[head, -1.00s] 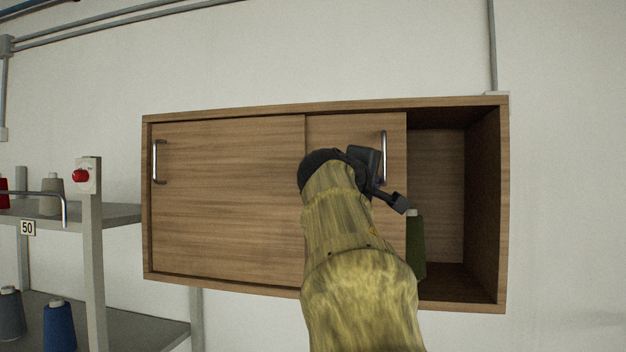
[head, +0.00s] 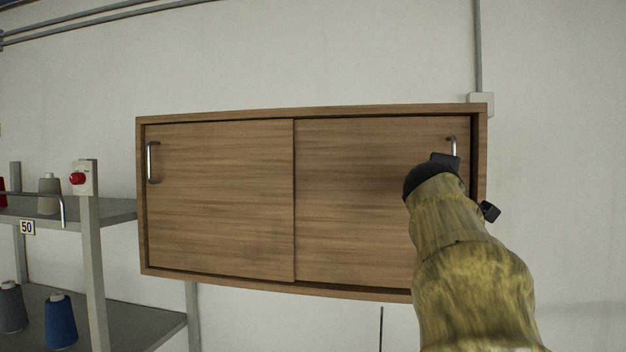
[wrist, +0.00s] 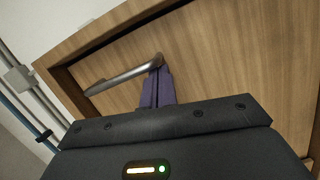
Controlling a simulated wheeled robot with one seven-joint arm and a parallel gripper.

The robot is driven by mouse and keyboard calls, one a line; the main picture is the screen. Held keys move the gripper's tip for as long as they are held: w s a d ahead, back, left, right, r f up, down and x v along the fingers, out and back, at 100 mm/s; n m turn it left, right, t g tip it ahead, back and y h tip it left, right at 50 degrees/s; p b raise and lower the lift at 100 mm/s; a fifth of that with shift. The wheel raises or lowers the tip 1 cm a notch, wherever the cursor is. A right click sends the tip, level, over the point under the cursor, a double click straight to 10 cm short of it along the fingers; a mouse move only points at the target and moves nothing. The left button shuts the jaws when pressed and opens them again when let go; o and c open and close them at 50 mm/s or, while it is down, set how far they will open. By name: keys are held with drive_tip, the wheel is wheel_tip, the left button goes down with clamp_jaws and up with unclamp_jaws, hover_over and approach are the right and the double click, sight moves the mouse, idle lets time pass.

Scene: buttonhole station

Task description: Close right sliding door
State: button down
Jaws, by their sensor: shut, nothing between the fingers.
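The right sliding door (head: 365,200) of the wooden wall cabinet covers the right half, up to a narrow dark strip beside the cabinet's right wall. Its metal bar handle (head: 453,146) stands near the door's right edge, and it also shows in the wrist view (wrist: 125,75). My gripper (wrist: 157,88) is shut with nothing between its fingers. In the wrist view its purple fingers are beside the handle's end, close to or touching it. In the head view my arm hides the fingers and the door's lower right part. The left sliding door (head: 220,200) covers the left half.
A grey shelf rack (head: 95,220) with thread cones, including a blue one (head: 59,322), stands at the left. A red button box (head: 84,177) sits on its post. A pipe (head: 478,50) runs down the wall to a box above the cabinet's right corner.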

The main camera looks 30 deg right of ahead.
drive_tip(key=shift+s+d, duration=0.2)
drive_tip(key=shift+d, duration=0.05)
idle(0.6)
drive_tip(key=s+a+r+b, duration=0.1)
drive_tip(key=s+a+b, duration=0.2)
drive_tip(key=a+b, duration=0.4)
drive_tip(key=a, duration=0.4)
drive_tip(key=shift+s, duration=0.15)
drive_tip(key=shift+a+r, duration=0.1)
drive_tip(key=shift+r, duration=0.05)
drive_tip(key=shift+w, duration=0.2)
